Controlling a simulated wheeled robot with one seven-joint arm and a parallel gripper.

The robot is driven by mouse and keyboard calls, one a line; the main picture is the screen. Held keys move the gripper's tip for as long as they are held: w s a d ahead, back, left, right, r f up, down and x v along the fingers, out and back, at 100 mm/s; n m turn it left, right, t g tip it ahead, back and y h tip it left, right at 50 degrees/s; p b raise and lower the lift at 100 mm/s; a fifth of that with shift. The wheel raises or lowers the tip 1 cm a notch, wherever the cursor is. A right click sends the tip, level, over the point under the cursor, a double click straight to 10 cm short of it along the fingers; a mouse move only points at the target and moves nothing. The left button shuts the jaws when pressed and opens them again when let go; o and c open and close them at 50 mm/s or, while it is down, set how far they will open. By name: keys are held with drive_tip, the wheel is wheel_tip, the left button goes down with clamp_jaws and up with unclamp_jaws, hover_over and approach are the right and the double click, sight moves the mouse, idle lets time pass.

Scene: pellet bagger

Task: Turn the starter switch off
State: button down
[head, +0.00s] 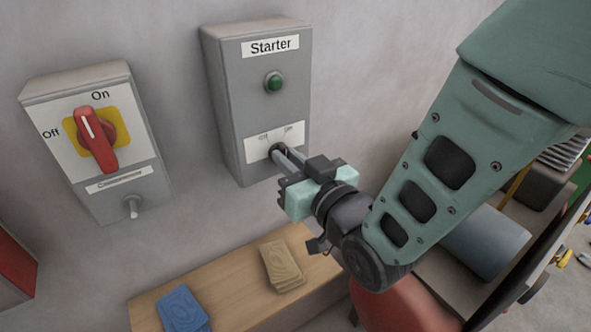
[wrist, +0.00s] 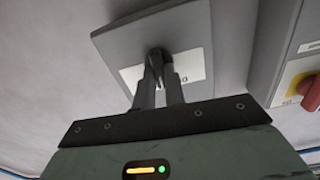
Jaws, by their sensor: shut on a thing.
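The starter box (head: 225,100) is a grey wall box labelled "Starter", with a round green button or lamp (head: 274,82) and a white plate lower down. Its black switch (wrist: 157,56) sits on that plate; in the head view my fingers mostly cover it. My gripper (head: 281,153) is at the lower front of the box, its fingers shut on the switch. In the wrist view the two fingers (wrist: 158,85) close together at the switch. The switch's exact angle and most of the plate's print are hidden.
Left of the starter is another grey box with a red rotary handle (head: 96,140) on a yellow plate, pointing near "On", and a small knob (head: 132,207) below. A wooden shelf (head: 235,292) underneath holds a blue stack (head: 182,307) and a tan stack (head: 281,264). Wall between boxes is clear.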

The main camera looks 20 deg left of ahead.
drive_tip(key=shift+s+a+f+n+b, duration=0.1)
drive_tip(key=shift+s+n+b, duration=0.05)
drive_tip(key=shift+n+b, duration=3.1)
drive_tip(key=shift+n, duration=0.25)
drive_tip(key=c, duration=1.5)
unclamp_jaws()
drive_tip(key=shift+o, duration=0.2)
